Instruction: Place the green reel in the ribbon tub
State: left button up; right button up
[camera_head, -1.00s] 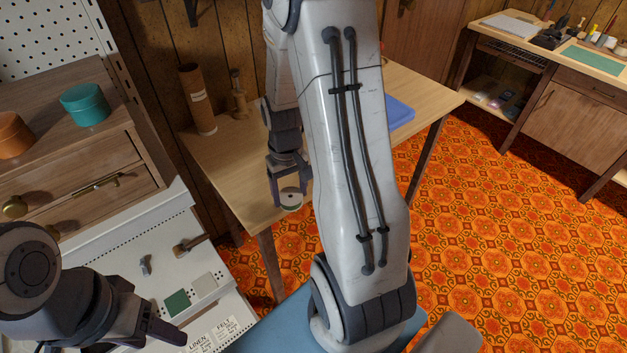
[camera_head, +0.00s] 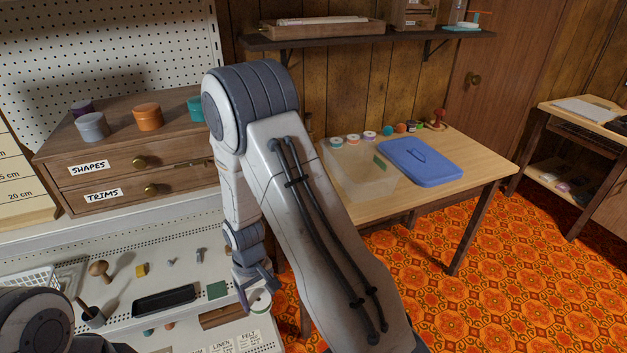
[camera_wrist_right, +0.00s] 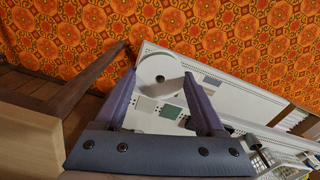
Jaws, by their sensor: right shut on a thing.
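My right gripper (camera_head: 256,296) is shut on a round reel (camera_head: 262,304) with a pale face and a green edge, held low near the front corner of the white bench. In the right wrist view, the reel (camera_wrist_right: 158,70) sits between the fingertips (camera_wrist_right: 165,88) of that gripper. A clear tub (camera_head: 352,178) with a green label, which looks like the ribbon tub, stands on the wooden table; my right arm hides part of its surroundings. Only part of my left arm shows at the lower left, with its fingers out of frame.
A blue lid (camera_head: 432,170) lies right of the tub. Several small reels (camera_head: 370,135) stand behind the tub. A wooden drawer unit (camera_head: 130,170) with round boxes stands on the left. The white bench (camera_head: 130,235) holds a black tray (camera_head: 164,300) and small items.

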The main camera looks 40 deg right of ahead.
aim_at(357, 175)
jog(key=u, duration=1.95)
jog(key=k, duration=1.3)
jog(key=z, duration=1.9)
